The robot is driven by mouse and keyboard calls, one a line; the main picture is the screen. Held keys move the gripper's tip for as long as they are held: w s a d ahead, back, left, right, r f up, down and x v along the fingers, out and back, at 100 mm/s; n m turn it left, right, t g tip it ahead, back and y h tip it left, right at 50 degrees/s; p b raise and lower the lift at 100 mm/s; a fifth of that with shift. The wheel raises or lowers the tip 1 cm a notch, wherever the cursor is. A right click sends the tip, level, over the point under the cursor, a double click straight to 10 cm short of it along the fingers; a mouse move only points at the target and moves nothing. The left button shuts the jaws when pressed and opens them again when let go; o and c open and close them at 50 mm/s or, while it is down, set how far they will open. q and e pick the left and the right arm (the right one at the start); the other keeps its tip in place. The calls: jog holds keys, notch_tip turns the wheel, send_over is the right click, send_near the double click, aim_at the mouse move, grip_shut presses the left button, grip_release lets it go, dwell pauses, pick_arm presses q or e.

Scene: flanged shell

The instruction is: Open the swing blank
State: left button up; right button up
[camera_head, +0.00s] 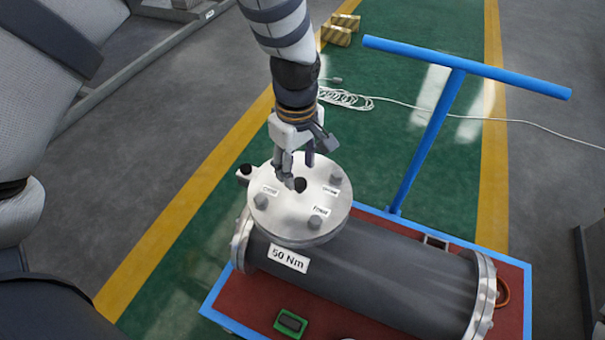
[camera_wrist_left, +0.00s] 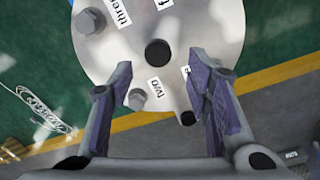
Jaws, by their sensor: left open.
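The swing blank (camera_head: 289,212) is a round metal disc on top of a dark grey shell (camera_head: 370,275). Bolts with word labels sit around its face, and a dark round spot (camera_head: 300,184) marks its middle. A black-tipped knob (camera_head: 244,170) sticks out at its left edge. In the left wrist view the blank (camera_wrist_left: 205,35) fills the top, with the bolt labelled two (camera_wrist_left: 137,98) between the fingers and the dark knob (camera_wrist_left: 187,118) near the right-hand finger. My left gripper (camera_head: 299,172) is open just above the blank, holding nothing; contact cannot be told. My right gripper is not seen.
The shell lies on a red-topped cart (camera_head: 340,325) with a blue frame and a tall blue T-handle (camera_head: 435,130). A green device (camera_head: 290,322) lies at the cart's front. A coiled white cable (camera_head: 345,98) and yellowish blocks (camera_head: 338,30) are on the floor behind.

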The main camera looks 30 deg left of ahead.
aim_at(299, 180)
pick_arm(q)
notch_tip(299, 180, down, 5)
jog(key=shift+r, duration=0.15)
jog(key=shift+w, duration=0.1)
grip_shut()
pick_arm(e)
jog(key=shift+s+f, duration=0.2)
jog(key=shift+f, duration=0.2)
pick_arm(q)
jog(key=shift+w, duration=0.1)
